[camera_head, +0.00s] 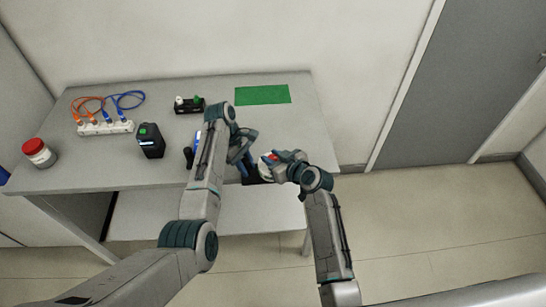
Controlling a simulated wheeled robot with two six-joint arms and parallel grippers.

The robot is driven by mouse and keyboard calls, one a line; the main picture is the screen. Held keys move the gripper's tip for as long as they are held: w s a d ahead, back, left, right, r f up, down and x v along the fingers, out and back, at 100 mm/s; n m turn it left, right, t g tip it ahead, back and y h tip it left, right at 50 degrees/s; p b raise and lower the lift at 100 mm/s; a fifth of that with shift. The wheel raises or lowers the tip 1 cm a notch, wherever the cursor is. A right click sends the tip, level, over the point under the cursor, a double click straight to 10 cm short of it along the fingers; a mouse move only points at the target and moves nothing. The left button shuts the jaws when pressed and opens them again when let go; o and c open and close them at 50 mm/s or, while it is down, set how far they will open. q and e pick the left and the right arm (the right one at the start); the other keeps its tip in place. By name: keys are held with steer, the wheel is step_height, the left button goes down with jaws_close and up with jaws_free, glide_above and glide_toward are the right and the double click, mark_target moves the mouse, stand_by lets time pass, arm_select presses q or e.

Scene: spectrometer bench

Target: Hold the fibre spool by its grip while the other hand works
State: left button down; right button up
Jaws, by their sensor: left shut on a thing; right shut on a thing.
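The fibre spool (264,173) seems to be the small pale, round thing at the front edge of the bench, between my two hands; most of it is hidden by them. My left gripper (246,167) is shut at the spool's left side, apparently on its grip, which I cannot make out. My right gripper (273,160) reaches in from the right and is shut on a small part with red and blue on it, at the top of the spool. Whether that part belongs to the spool is too small to tell.
On the grey bench (110,178) are a red-lidded jar (38,154), a white socket block (105,128) with orange and blue cables, a black device (151,141), a black holder (188,106) and a green mat (263,94).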

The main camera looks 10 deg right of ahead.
steer(key=o, duration=1)
steer(key=v, duration=1.2)
